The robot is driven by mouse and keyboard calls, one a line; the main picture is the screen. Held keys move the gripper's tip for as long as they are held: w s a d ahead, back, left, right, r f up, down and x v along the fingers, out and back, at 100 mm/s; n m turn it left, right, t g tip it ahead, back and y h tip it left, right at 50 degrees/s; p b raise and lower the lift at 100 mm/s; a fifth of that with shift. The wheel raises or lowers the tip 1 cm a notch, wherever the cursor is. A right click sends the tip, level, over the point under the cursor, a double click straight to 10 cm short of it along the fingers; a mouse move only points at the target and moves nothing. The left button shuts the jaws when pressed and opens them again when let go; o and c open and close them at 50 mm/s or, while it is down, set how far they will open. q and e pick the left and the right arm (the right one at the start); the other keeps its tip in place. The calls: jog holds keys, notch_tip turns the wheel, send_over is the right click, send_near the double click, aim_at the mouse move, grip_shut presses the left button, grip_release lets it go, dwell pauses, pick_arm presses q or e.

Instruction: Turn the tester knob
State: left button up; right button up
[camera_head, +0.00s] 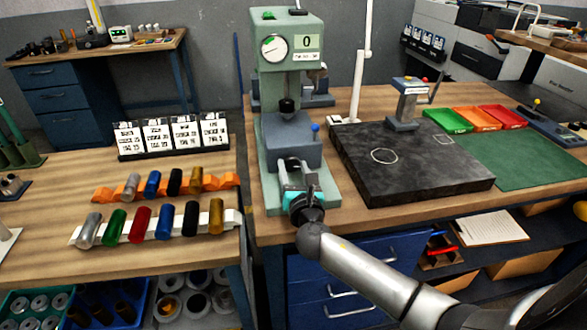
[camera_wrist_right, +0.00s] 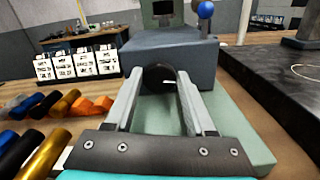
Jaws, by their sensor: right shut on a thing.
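The tester (camera_head: 290,50) is a pale green column machine with a round dial and a display reading 0. A grey block (camera_head: 287,137) sits on its base. A dark round knob (camera_wrist_right: 158,77) is on the front face of this block, low down. My right gripper (camera_head: 297,168) reaches in from the front, with its two fingers on either side of the knob; it is shut on the knob. In the right wrist view the fingers (camera_wrist_right: 160,84) flank the knob, which shows between their tips. My left gripper is not in view.
A blue ball-ended lever (camera_head: 315,128) stands at the block's right. A black stone plate (camera_head: 410,165) lies to the right. Racks of coloured cylinders (camera_head: 150,231) and a row of white cards (camera_head: 172,136) are to the left. Orange and green trays (camera_head: 447,120) stand further right.

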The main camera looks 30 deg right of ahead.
jog(key=shift+m+b, duration=0.35)
jog(key=shift+m, duration=1.35)
grip_shut()
jog(key=o, duration=1.3)
grip_release()
jog(key=shift+s, duration=0.1)
jog(key=v, duration=1.5)
jog(key=shift+p, duration=0.3)
